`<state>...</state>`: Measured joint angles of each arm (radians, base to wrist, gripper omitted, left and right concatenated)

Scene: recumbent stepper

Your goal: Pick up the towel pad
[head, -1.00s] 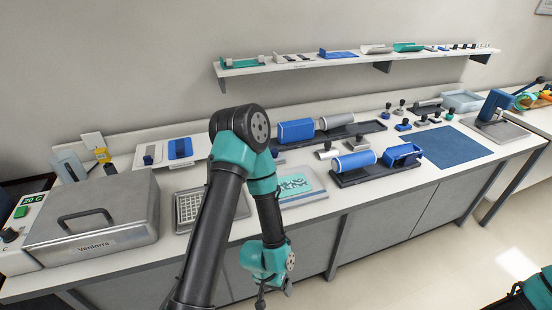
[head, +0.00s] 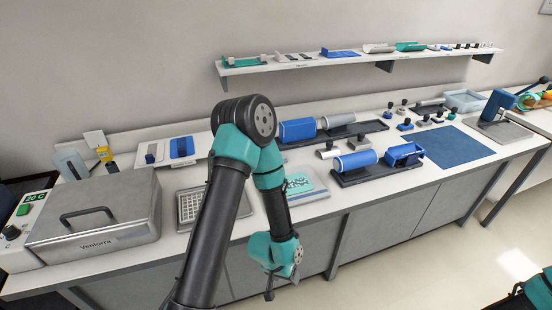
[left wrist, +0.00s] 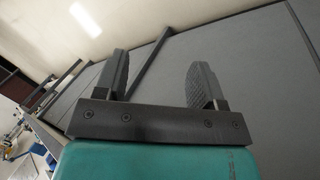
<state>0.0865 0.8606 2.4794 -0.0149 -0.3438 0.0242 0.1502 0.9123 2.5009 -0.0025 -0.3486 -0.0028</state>
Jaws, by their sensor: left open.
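A flat dark blue cloth-like pad (head: 453,147) lies on the bench at the right; it may be the towel pad, but I cannot tell for sure. A pale pad with a teal pattern (head: 299,182) lies on a light board near the front edge, partly hidden behind my left arm. My left gripper (head: 269,292) hangs in front of the bench, below its top and apart from both pads. In the left wrist view its two dark fingers (left wrist: 158,80) are spread with nothing between them. My right gripper is not in view.
A steel lidded box (head: 97,215) stands at the left. A slotted metal tray (head: 190,205) sits beside my left arm. Blue rollers in black trays (head: 375,172) fill the middle. A wall shelf (head: 350,61) runs above the bench.

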